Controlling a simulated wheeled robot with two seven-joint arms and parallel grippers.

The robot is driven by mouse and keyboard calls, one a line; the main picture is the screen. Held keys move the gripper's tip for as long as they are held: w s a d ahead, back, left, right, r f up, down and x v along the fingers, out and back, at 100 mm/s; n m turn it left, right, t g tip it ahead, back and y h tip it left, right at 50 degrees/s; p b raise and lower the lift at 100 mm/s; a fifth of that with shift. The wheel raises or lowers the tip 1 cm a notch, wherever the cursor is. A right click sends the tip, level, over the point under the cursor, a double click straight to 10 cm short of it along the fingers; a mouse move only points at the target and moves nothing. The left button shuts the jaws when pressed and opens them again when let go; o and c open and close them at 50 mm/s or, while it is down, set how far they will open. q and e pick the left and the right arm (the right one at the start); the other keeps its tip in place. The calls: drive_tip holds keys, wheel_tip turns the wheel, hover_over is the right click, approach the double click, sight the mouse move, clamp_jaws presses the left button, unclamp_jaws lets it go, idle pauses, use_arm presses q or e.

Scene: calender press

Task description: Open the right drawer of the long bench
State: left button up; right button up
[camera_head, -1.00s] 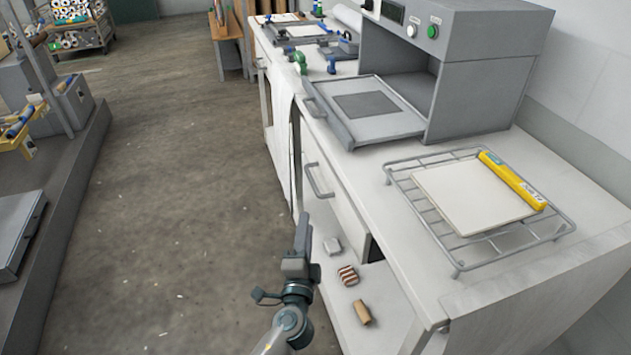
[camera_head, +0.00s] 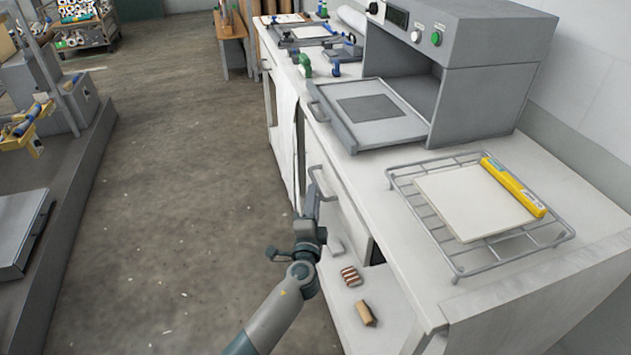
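The long bench (camera_head: 375,205) runs along the right side with a pale top. Its drawer front (camera_head: 345,215) is white and carries a grey bar handle (camera_head: 323,178). The drawer looks shut. My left gripper (camera_head: 312,200) is upright just in front of the drawer front, with its fingertips close to the lower part of the handle. I cannot tell whether they touch it, and the fingers are seen edge-on, so their gap is hidden. My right gripper is not in view.
A grey press (camera_head: 455,75) with a pulled-out tray (camera_head: 370,115) and a wire rack (camera_head: 462,272) holding a pale board (camera_head: 470,200) and yellow tube stand on the bench. Small blocks (camera_head: 350,276) lie on the open shelf below. The floor (camera_head: 175,200) at left is clear.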

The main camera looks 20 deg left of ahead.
sight(315, 181)
use_arm(q)
drive_tip(key=x, duration=0.6)
drive_tip(key=shift+w, duration=0.25)
clamp_jaws()
